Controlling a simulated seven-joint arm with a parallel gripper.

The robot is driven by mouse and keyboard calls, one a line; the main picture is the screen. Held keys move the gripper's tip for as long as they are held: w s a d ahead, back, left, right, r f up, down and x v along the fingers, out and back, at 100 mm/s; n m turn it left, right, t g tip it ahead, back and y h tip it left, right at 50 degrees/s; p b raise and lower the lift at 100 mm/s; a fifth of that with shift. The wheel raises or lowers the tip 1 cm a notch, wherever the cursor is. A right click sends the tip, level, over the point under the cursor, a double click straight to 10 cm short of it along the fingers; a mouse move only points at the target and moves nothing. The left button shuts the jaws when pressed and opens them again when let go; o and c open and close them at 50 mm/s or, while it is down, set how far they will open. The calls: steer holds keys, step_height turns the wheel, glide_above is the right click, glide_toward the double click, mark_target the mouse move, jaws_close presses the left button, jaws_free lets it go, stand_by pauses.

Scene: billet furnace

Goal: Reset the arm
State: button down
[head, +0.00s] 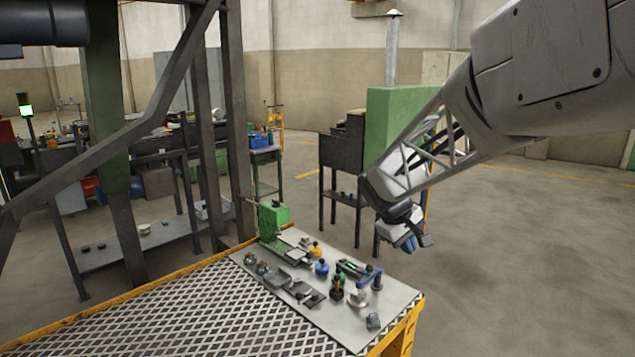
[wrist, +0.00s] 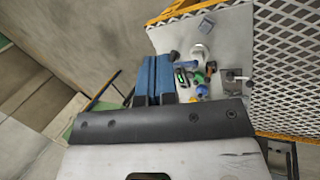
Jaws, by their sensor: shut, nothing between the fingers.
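My gripper (head: 409,242) hangs at the end of my arm, above and to the right of the workbench (head: 402,294) in the head view. In the wrist view its two blue fingers (wrist: 153,80) lie side by side, shut, with nothing between them. The gripper touches nothing. The far end of the bench, with its small items, lies to the right of the fingers in the wrist view.
The bench holds a green machine (head: 273,216), a blue bracket (head: 371,277), a grey block (head: 373,321), a blue-and-yellow piece (head: 321,267) and several small parts. A metal grating (head: 180,310) covers its near left. Steel posts stand left. Floor at right is clear.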

steer(key=s+a+m+y, duration=0.1)
steer(key=s+m+y, duration=0.1)
steer(key=s, duration=1.5)
steer(key=s+a+m+y, duration=0.1)
steer(key=s+m, duration=0.3)
steer(key=s, duration=1.3)
steer(key=shift+s+a+r+t+y, duration=0.15)
steer(key=shift+s+a+t+y, duration=0.2)
steer(key=shift+y, duration=0.45)
